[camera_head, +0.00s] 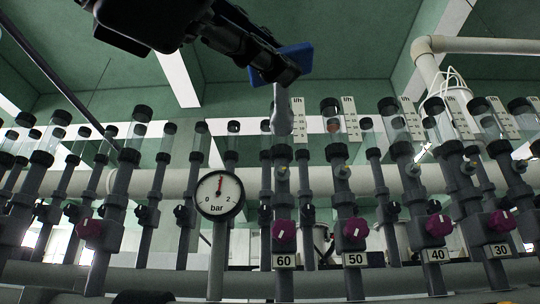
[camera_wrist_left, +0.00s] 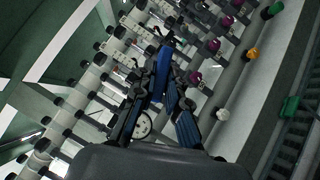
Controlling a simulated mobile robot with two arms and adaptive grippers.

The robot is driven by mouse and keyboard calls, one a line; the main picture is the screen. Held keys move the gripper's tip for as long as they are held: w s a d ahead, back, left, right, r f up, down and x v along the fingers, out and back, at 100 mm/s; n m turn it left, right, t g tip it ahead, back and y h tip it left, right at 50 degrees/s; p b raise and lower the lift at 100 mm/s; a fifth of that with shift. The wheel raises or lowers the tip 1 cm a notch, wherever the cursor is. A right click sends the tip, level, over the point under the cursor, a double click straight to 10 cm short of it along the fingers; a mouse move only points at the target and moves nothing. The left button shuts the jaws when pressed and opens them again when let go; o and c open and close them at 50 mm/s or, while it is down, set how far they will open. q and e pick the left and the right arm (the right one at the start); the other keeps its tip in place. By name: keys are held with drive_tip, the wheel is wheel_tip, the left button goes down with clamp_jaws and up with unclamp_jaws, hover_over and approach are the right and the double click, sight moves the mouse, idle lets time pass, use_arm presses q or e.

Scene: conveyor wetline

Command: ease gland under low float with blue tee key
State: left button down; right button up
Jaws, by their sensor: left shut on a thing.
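My left gripper (camera_head: 270,58) comes in at the top and is shut on the blue tee key (camera_head: 296,60). The key's grey shank (camera_head: 281,108) points down in front of the tube over the 60 label, hiding most of that tube. Its lower end appears near the black collar (camera_head: 282,152) there; I cannot tell if they touch. In the left wrist view the blue key (camera_wrist_left: 158,78) lies between the fingers. The tube over 50 shows a reddish-brown float (camera_head: 332,125). Other floats are unclear, so I cannot tell which is lowest. My right gripper is out of view.
A pressure gauge (camera_head: 219,194) stands left of the 60 column. Purple knobs (camera_head: 355,229) and brass fittings (camera_head: 343,171) stick out of the columns. Neighbouring tubes stand close on both sides. The space above the tubes is mostly open.

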use_arm(q)
drive_tip(key=s, duration=0.6)
idle(0.8)
